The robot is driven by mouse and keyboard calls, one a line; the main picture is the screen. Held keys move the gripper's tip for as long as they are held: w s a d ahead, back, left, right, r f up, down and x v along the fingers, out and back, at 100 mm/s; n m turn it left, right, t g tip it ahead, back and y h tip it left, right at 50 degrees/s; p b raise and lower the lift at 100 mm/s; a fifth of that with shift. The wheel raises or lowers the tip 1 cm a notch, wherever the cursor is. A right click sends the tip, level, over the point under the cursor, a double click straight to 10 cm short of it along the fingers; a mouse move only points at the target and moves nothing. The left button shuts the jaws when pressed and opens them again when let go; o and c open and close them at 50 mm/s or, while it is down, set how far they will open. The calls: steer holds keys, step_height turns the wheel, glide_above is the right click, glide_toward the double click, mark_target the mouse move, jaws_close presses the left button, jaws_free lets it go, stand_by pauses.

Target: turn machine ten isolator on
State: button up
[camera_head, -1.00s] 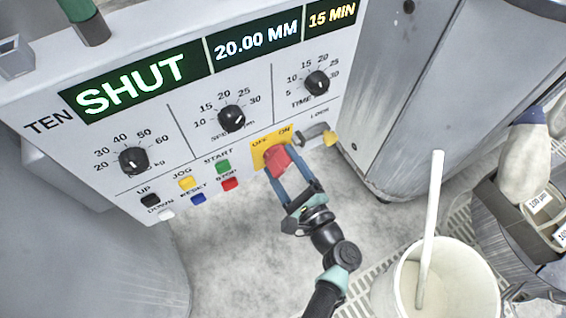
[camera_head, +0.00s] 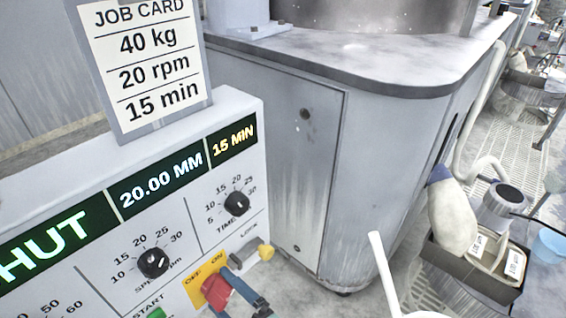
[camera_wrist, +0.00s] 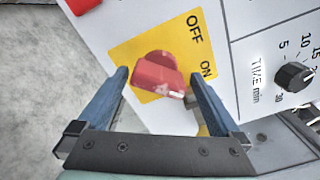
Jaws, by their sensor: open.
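The isolator is a red knob (camera_wrist: 158,74) on a yellow plate (camera_wrist: 128,52) marked OFF and ON. The plate (camera_head: 194,293) also shows low in the head view, with the red knob (camera_head: 218,290) partly hidden by a blue finger. The panel (camera_head: 205,255) is that of machine ten, by the earlier frame. My gripper (camera_wrist: 158,76) is open, one blue finger on each side of the knob. The knob's bar slants down to the right in the wrist view. I cannot tell whether either finger touches it. My gripper (camera_head: 240,292) is cut by the lower edge of the head view.
A grey, yellow-tipped lock piece (camera_head: 262,250) sits close right of the isolator. The time dial (camera_head: 236,203) and speed dial (camera_head: 153,263) are above. A job card (camera_head: 150,60) stands on top. A grey cabinet (camera_head: 345,130) rises to the right, with a black bin (camera_head: 462,262) beyond.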

steer(key=n+b, duration=0.1)
steer(key=n, duration=0.1)
steer(key=n+b, duration=0.1)
steer(key=n, duration=0.1)
steer(key=n+b, duration=0.2)
steer(key=shift+f+n, duration=0.3)
steer(key=n+b, duration=0.2)
steer(key=n, duration=0.1)
steer(key=n+b, duration=0.2)
steer(key=n, duration=0.2)
steer(key=shift+a+r+n, duration=0.1)
steer(key=shift+r+n, duration=0.05)
steer(key=shift+n, duration=0.15)
steer(key=p+v, duration=0.2)
steer(key=v, duration=1.1)
steer(key=w+r+n+t+h, duration=0.25)
steer(key=w+r+h, duration=0.25)
steer(key=w+r, duration=0.75)
step_height(320, 180, up, 21)
steer(key=w+d+m+t+h, duration=0.1)
steer(key=t+h, duration=0.3)
steer(key=t, duration=0.2)
steer(key=shift+d+t, duration=0.35)
